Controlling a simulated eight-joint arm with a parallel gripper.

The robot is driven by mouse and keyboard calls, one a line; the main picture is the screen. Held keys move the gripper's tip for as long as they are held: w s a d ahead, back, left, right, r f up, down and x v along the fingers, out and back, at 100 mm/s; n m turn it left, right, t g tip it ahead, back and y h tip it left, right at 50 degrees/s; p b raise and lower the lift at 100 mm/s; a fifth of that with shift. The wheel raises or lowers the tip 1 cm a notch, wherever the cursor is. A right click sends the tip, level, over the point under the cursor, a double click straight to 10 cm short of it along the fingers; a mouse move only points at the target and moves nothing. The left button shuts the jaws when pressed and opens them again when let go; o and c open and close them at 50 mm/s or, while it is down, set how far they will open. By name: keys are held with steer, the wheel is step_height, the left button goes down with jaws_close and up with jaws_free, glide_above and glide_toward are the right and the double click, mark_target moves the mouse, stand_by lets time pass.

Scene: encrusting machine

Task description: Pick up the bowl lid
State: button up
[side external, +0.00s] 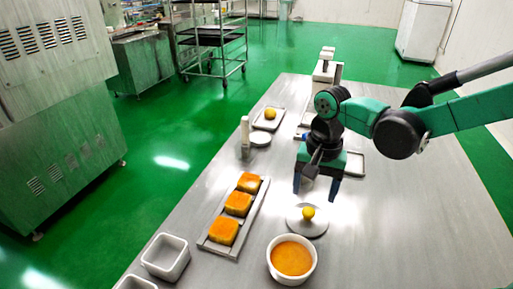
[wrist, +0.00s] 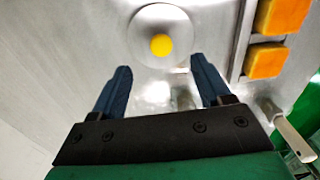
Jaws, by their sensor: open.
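The bowl lid (side external: 307,222) is a flat grey disc with a round yellow knob, lying on the steel table. In the wrist view the lid (wrist: 178,28) is at the top centre, its knob just beyond the fingertips. My gripper (side external: 317,190) is open and empty above the table, behind the lid in the side view. In the wrist view its two dark blue fingers (wrist: 160,72) are spread apart, with the knob beyond the gap between them. A white bowl (side external: 291,262) filled with orange contents stands uncovered in front of the lid.
A tray (side external: 211,247) with 3 orange blocks lies left of the lid. An empty white container (side external: 166,258) stands at the front left. A small tray (side external: 259,124) with a yellow ball is farther back. The steel table (side external: 400,230) is clear to the right.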

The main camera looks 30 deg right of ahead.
mark_target(309, 210)
steer(key=shift+w+a+f, duration=0.1)
steer(key=shift+a+f, duration=0.1)
steer(key=shift+f, duration=2.85)
jaws_close()
